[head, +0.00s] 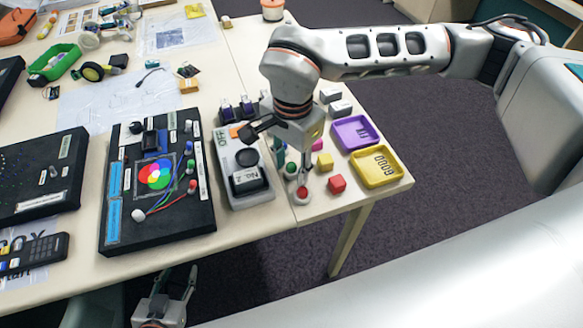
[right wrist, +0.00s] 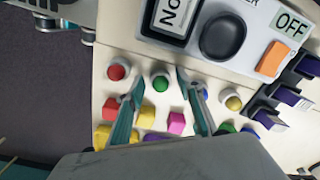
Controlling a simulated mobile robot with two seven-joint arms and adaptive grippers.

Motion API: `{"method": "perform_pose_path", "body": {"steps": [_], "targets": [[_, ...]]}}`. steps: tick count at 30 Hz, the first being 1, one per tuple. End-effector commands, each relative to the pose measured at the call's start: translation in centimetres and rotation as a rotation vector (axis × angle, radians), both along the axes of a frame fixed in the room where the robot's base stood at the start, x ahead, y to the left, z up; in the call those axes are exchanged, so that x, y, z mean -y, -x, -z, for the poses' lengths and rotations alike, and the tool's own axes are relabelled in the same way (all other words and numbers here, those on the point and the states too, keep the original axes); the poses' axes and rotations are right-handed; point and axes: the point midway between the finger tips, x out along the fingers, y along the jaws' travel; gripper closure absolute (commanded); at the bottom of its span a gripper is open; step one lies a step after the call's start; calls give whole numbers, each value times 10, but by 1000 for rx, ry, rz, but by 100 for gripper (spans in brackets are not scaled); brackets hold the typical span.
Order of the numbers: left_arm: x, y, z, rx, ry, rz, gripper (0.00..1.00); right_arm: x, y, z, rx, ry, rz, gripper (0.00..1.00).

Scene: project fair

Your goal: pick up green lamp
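The green lamp (right wrist: 160,82) is a small round dome on a white base, in a row between a red lamp (right wrist: 117,70) and a blue lamp (right wrist: 200,90). My right gripper (right wrist: 160,76) is open, with one finger on each side of the green lamp in the right wrist view. I cannot tell whether the fingers touch it. In the head view the green lamp (head: 291,169) is partly hidden by my right gripper (head: 294,172), which points down at the table. My left gripper (head: 178,282) is open and empty, below the table's front edge.
A yellow lamp (right wrist: 234,102) ends the row. Red (head: 337,184) and yellow (head: 325,162) cubes lie close by, with purple (head: 372,122) and yellow (head: 397,181) trays to the right. A grey switch box (head: 262,194) and black panel (head: 190,215) stand left.

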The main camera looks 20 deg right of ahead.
Motion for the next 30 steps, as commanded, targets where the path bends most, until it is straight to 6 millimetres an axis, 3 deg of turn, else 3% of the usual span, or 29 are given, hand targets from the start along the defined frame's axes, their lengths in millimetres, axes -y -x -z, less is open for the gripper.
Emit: {"method": "perform_pose_path", "body": {"steps": [1, 3, 14, 19, 23, 30], "targets": [[0, 0, 0, 0, 0, 0, 60, 0, 0, 0, 0, 0, 0, 81], [0, 0, 0, 0, 0, 0, 60, 0, 0, 0, 0, 0, 0, 92], [0, 2, 1, -4, 0, 0, 60, 0, 0, -2, 1, -1, 0, 92], [0, 3, 3, -5, 0, 0, 60, -1, -1, -12, 3, -2, -1, 92], [0, 3, 5, -7, -1, -1, 60, 0, -1, -32, 6, -1, -1, 92], [0, 5, 11, -11, -2, 0, 60, -1, -2, -100, 8, -2, 1, 92]]}}
